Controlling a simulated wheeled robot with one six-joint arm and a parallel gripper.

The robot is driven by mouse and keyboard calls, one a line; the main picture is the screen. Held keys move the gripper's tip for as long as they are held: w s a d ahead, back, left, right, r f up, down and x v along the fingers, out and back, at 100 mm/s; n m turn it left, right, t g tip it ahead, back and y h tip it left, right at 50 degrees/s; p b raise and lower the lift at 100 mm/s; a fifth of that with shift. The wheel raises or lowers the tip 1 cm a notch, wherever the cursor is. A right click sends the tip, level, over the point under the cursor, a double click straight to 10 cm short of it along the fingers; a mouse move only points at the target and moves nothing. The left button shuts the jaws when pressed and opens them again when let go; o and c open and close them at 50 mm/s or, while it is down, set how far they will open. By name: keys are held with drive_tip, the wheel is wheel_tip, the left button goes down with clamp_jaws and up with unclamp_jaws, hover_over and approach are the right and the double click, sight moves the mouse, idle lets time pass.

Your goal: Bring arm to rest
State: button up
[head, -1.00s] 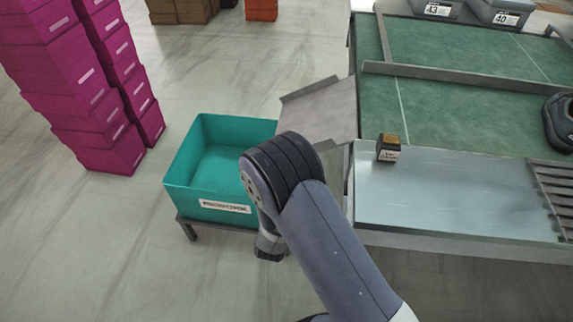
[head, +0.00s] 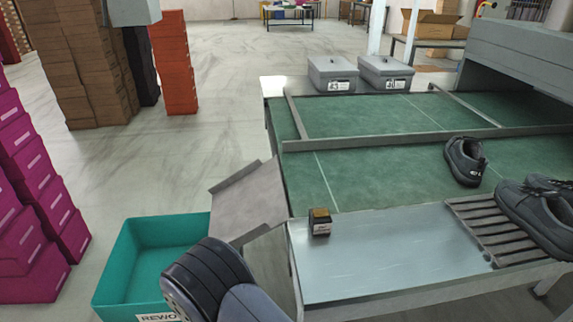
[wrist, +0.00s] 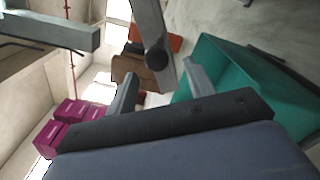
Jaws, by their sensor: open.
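My arm (head: 215,285) shows at the bottom of the head view, in front of the teal bin and left of the metal shelf. My gripper (wrist: 158,88) is in the wrist view, its two grey fingers spread apart with nothing between them. The gripper itself is out of sight in the head view. The teal bin (head: 113,268) stands at the lower left, partly hidden by my arm, and it also shows on the right in the wrist view (wrist: 225,75).
A green conveyor table (head: 370,185) with a metal front shelf (head: 390,255) stands at right. A small dark box (head: 320,222) sits on the shelf. Dark shoes (head: 465,162) stand at the right. A chute (head: 250,200) slopes toward the bin. Magenta boxes (head: 35,200) stack at left.

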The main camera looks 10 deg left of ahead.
drive_tip(key=x, duration=0.7)
drive_tip(key=shift+w+a, duration=0.1)
drive_tip(key=shift+w, duration=0.15)
drive_tip(key=shift+w+a+r, duration=0.15)
drive_tip(key=shift+r, duration=0.15)
drive_tip(key=shift+a+r+m, duration=0.15)
drive_tip(key=shift+r+m, duration=0.1)
drive_tip(key=shift+m, duration=0.05)
